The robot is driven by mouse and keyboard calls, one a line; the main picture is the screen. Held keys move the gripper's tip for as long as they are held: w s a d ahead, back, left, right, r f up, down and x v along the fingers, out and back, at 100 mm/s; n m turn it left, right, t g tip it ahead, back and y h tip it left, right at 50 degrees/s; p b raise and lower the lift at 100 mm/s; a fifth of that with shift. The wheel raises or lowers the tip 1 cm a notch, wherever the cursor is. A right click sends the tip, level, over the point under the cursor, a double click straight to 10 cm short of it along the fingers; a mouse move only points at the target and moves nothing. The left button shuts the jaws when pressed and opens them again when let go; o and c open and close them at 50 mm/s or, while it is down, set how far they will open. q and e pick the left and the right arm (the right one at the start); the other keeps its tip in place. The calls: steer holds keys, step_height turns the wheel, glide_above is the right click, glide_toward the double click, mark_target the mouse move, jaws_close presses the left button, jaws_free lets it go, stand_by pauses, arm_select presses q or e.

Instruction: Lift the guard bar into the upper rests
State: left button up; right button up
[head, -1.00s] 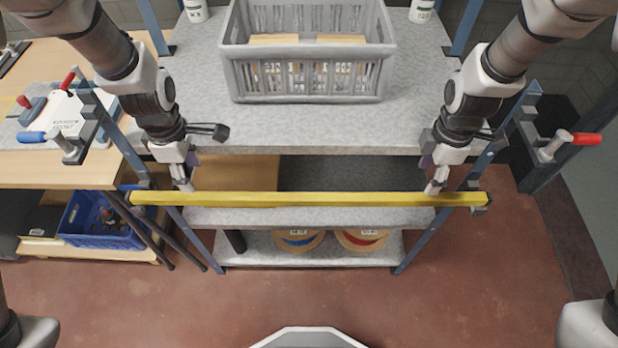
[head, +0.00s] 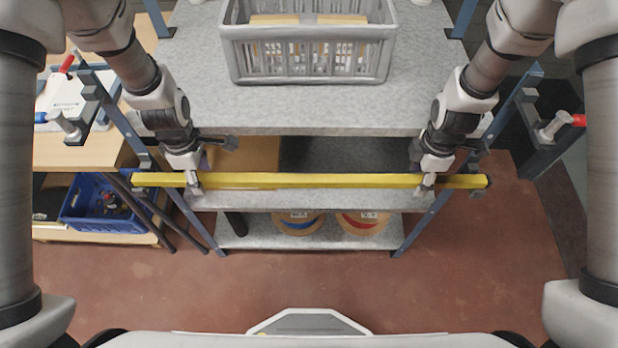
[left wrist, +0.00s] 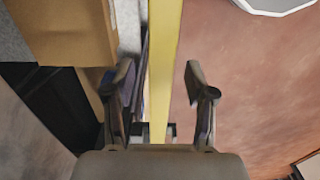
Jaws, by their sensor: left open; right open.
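The yellow guard bar (head: 310,181) runs level across the front of the shelf rack, its ends at the lower rests on the left (head: 143,178) and right (head: 480,184) posts. The upper rests, left (head: 92,100) and right (head: 530,95), are higher on the posts and empty. My left gripper (head: 194,184) is at the bar's left part; in the left wrist view the bar (left wrist: 163,70) passes between its open fingers (left wrist: 163,85), with gaps on both sides. My right gripper (head: 428,184) is at the bar's right part, open, its fingertips partly overlapping the bar.
A grey crate (head: 308,55) stands on the top shelf (head: 300,112). Cable spools (head: 300,222) sit on the bottom shelf. A blue bin (head: 95,205) is at the left. The red floor in front is clear.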

steer(key=shift+r, duration=0.1)
arm_select(q)
jaws_close()
arm_select(e)
jaws_close()
arm_select(q)
steer(key=shift+r, duration=0.1)
